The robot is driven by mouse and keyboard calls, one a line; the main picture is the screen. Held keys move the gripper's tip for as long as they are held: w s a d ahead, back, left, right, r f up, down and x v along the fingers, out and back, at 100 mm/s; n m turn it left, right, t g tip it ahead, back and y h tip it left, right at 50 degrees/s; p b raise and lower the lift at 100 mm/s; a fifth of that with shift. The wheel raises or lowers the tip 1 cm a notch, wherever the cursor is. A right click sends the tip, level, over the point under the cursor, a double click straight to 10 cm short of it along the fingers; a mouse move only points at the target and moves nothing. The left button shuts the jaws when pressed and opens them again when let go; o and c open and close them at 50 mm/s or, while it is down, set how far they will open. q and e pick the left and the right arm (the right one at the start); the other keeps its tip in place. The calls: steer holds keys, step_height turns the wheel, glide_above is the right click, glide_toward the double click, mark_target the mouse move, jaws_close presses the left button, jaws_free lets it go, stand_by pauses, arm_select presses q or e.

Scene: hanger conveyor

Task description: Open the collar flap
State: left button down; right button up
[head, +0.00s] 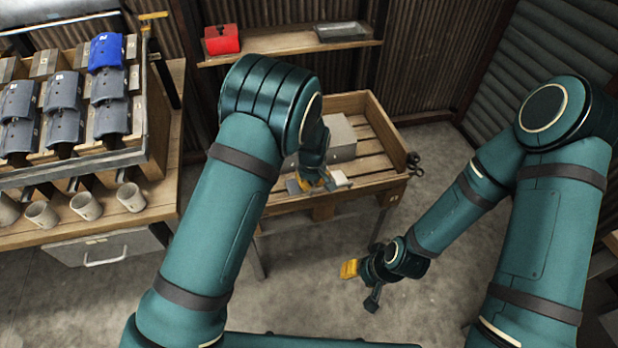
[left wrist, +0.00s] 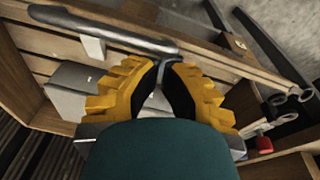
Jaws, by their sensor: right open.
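The wooden collar (head: 386,128) forms a low-walled box with a slatted floor at the centre. Its front edge (head: 375,192) looks low; I cannot tell the flap's position for sure. My left gripper (head: 326,181) is over the front part of the box, partly hidden by my left arm. In the left wrist view its yellow fingertips (left wrist: 167,66) are close together beside a dark grey bar (left wrist: 100,28) along the wooden board (left wrist: 235,68). Whether they hold anything is unclear. My right gripper (head: 361,281) is open and empty, low in front of the box's right side.
A grey box (head: 341,140) sits inside the collar. Dark rings (head: 412,160) show at its right edge. At left, a bench (head: 165,190) carries a rack with grey and blue pieces and several cups (head: 87,206). A shelf (head: 285,41) holds a red bin (head: 222,40).

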mark_target(316, 196)
arm_select(q)
steer(key=s, duration=0.1)
steer(key=s+d+f, duration=0.1)
steer(key=s, duration=0.2)
steer(key=shift+s+d+f, duration=0.1)
steer(key=shift+d+f, duration=0.05)
steer(key=shift+d, duration=0.05)
steer(key=s+d+f+b, duration=0.2)
steer(key=s+f, duration=0.5)
steer(key=shift+d+f, duration=0.2)
arm_select(e)
steer(key=shift+s+d+f, duration=0.1)
steer(key=shift+s+f, duration=0.1)
steer(key=shift+f, duration=0.75)
arm_select(q)
steer(key=shift+s, duration=0.1)
steer(key=shift+r, duration=0.1)
